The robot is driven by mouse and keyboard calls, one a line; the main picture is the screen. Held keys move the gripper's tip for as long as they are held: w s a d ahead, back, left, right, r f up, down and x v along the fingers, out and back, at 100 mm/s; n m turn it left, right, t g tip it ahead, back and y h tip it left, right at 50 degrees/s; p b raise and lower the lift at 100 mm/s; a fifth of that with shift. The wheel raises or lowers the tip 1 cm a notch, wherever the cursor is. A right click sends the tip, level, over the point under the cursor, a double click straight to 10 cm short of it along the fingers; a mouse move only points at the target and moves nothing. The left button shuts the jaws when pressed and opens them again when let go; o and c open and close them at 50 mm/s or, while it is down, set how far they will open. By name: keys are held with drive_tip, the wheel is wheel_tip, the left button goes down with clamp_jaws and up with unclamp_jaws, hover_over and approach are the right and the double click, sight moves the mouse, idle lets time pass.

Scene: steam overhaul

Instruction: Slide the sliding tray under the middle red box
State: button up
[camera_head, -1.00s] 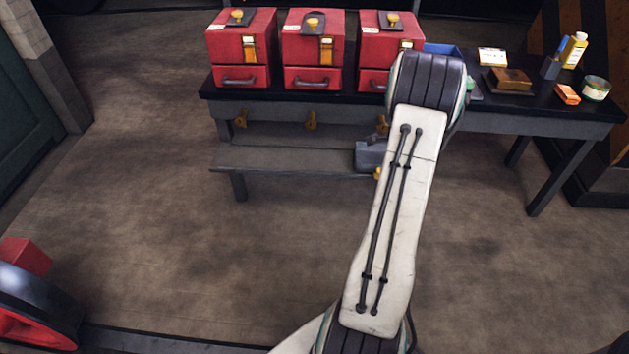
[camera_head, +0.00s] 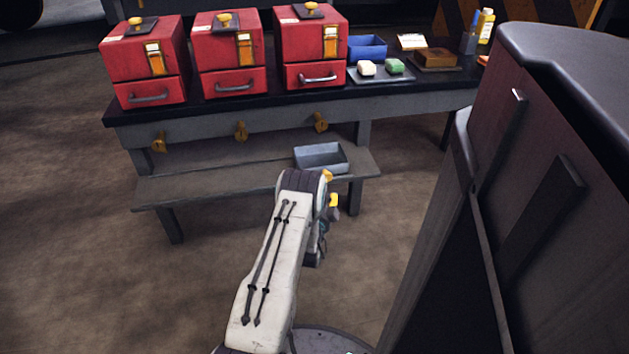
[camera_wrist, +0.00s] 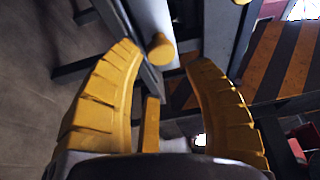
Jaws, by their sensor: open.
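The sliding tray (camera_head: 320,159) is a grey open box on the low shelf, below the right red box. A yellow knob (camera_head: 327,176) is on its front; a yellow knob also shows in the wrist view (camera_wrist: 162,50). The middle red box (camera_head: 228,53) stands on the bench above, to the tray's left. My gripper (camera_head: 333,204) is in front of the tray's right end, partly hidden by my arm. In the wrist view my open yellow fingers (camera_wrist: 158,58) stand on either side of the knob's direction, with no contact visible.
Left (camera_head: 143,60) and right (camera_head: 311,46) red boxes flank the middle one. The low shelf (camera_head: 220,180) is bare left of the tray. Yellow fittings (camera_head: 241,131) hang under the bench edge. A large dark cabinet (camera_head: 530,150) fills the right side.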

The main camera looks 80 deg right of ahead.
drive_tip(key=shift+d+b, duration=3)
drive_tip(key=shift+d, duration=0.35)
clamp_jaws()
